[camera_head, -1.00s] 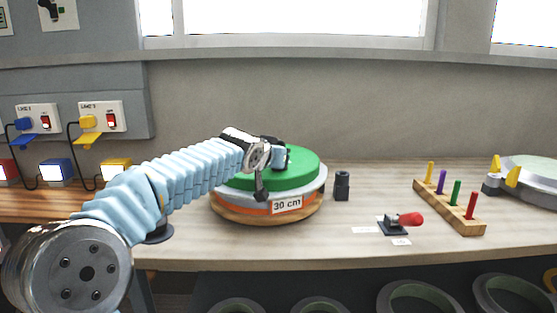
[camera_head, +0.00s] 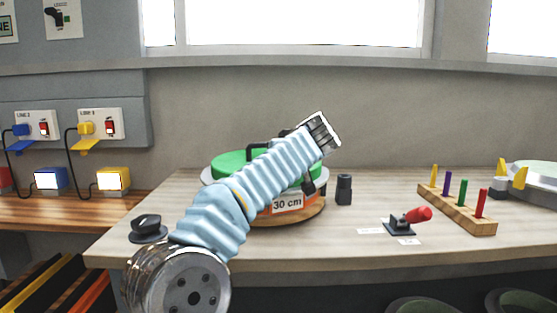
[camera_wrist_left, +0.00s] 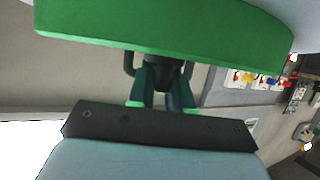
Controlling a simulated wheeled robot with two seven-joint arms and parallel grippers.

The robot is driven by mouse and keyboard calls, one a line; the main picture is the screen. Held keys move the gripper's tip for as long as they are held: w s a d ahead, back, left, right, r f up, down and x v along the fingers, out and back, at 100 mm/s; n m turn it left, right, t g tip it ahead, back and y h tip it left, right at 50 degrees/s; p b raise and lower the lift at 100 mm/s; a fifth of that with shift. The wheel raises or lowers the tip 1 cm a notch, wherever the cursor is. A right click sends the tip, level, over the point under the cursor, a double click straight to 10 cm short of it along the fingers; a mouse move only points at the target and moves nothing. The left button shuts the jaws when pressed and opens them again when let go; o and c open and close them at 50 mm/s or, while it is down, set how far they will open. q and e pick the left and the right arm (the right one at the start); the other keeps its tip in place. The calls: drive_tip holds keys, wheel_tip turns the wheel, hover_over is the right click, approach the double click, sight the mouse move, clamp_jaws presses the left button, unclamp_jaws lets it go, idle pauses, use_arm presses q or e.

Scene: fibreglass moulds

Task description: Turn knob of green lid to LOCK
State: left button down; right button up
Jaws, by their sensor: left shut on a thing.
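The green lid (camera_head: 228,166) sits on the round mould (camera_head: 287,204) marked "30 cm" on the table. My left arm crosses in front of it and hides much of the lid. My left gripper (camera_wrist_left: 163,72) shows in the wrist view, its fingers close together at the face of the green lid (camera_wrist_left: 160,30), shut on a dark part that appears to be the knob. That part is mostly hidden between the fingers, and its LOCK marking cannot be read. In the head view the fingers are hidden behind my arm. My right gripper is not in view.
A black cylinder (camera_head: 344,189) stands right of the mould. A red-handled lever (camera_head: 405,220) and a peg rack (camera_head: 457,209) are further right. A black knob-like piece (camera_head: 147,226) lies at the table's left. The front middle of the table is clear.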

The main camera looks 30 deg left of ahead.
use_arm(q)
drive_tip(key=n+g+y+p, duration=0.1)
drive_tip(key=n+g+p, duration=0.1)
drive_tip(key=n+g+y+p, duration=0.1)
drive_tip(key=g+p, duration=0.1)
drive_tip(key=n+g+y+p, duration=0.1)
drive_tip(key=n+g+p, duration=0.1)
drive_tip(key=shift+w+r+n, duration=0.1)
drive_tip(key=shift+r+n, duration=0.2)
drive_tip(key=shift+f+n+g+p, duration=0.15)
drive_tip(key=shift+n+g+p, duration=0.35)
drive_tip(key=shift+n+g, duration=0.2)
drive_tip(key=shift+f+n+g+p, duration=0.15)
drive_tip(key=shift+n+g+p, duration=0.4)
drive_tip(key=shift+g, duration=0.25)
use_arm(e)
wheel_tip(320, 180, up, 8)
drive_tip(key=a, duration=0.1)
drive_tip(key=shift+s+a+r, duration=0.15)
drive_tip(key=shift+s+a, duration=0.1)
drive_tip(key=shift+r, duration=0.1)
use_arm(q)
drive_tip(key=c, duration=1.1)
unclamp_jaws()
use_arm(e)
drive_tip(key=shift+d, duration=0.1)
